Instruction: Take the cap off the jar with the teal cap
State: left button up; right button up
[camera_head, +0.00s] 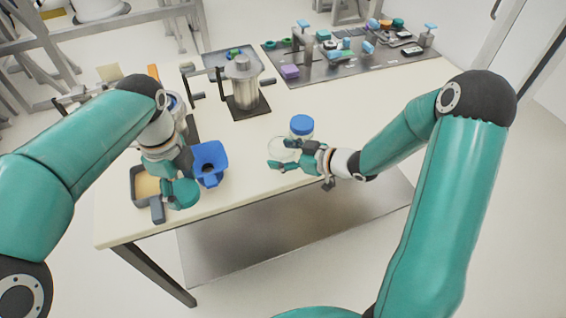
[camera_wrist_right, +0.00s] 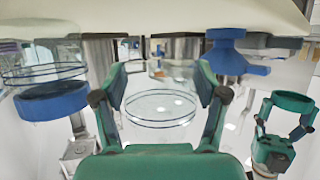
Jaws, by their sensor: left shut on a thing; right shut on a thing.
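My right gripper (camera_head: 284,160) is shut around a clear glass jar (camera_wrist_right: 160,108) with no cap on it, at the table's front edge. In the right wrist view my right gripper's fingers (camera_wrist_right: 161,95) press on both sides of the jar. My left gripper (camera_head: 178,180) is shut on a round teal cap (camera_head: 183,196), well to the left of the jar and apart from it. The teal cap (camera_wrist_right: 295,102) also shows in the right wrist view, with the left gripper's fingers (camera_wrist_right: 282,125) at it.
A jar with a blue cap (camera_head: 301,124) stands just behind the held jar. A blue funnel-like container (camera_head: 210,160) and a tray with tan contents (camera_head: 137,175) are close to my left gripper. A metal canister (camera_head: 243,85) stands further back. The table right of centre is clear.

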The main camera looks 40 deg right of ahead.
pick_arm(q)
jog(key=shift+f, duration=0.1)
pick_arm(e)
notch_tip(320, 180, down, 4)
jog(key=shift+r, duration=0.2)
jog(key=o, duration=1.7)
jog(key=shift+o, duration=0.2)
